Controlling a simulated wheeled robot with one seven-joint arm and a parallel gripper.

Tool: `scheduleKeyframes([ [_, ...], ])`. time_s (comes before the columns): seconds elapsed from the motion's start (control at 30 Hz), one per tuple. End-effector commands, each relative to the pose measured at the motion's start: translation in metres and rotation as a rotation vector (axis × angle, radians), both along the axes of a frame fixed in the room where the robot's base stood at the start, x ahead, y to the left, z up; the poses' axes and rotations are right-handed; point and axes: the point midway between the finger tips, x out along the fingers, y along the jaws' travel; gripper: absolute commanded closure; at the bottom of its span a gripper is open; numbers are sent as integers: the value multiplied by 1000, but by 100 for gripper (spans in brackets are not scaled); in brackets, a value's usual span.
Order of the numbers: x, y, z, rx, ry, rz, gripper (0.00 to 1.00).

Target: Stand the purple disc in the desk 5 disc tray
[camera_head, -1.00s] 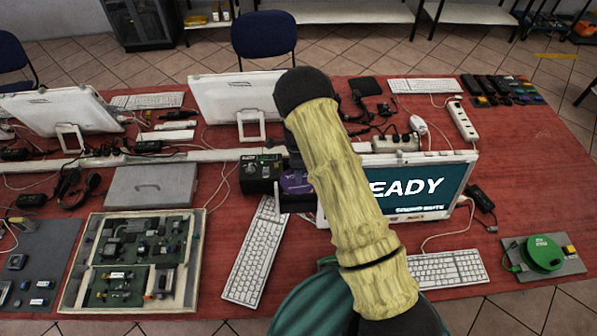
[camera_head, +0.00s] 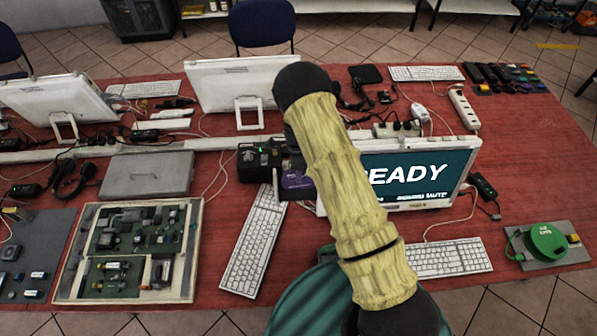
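A purple piece (camera_head: 296,182), apparently the purple disc, shows beside a black box (camera_head: 262,158) with a small green light, at the middle of the red table. My arm covers its right side, so I cannot tell whether it is standing, lying or held. The black box may be the disc tray; no desk 5 label is readable. My gripper is at the far end of my yellow-sleeved arm, mostly hidden behind it near the purple piece. Its fingers cannot be made out. I cannot tell whether it touches the purple piece.
A monitor reading "READY" (camera_head: 425,178) stands right of my arm. White keyboards lie left (camera_head: 253,240) and right (camera_head: 447,257) of it. A parts tray (camera_head: 191,285) and closed grey case (camera_head: 147,175) are at left. A green round device (camera_head: 546,242) sits at right.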

Motion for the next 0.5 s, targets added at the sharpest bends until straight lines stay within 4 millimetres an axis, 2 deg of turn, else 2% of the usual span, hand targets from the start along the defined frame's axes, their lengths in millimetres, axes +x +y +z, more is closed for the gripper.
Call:
scheduleKeyframes([
  [0.3, -5, 2, -19, 0, 3, 3, 100],
  [0.5, -9, 2, -25, 0, 10, 3, 100],
])
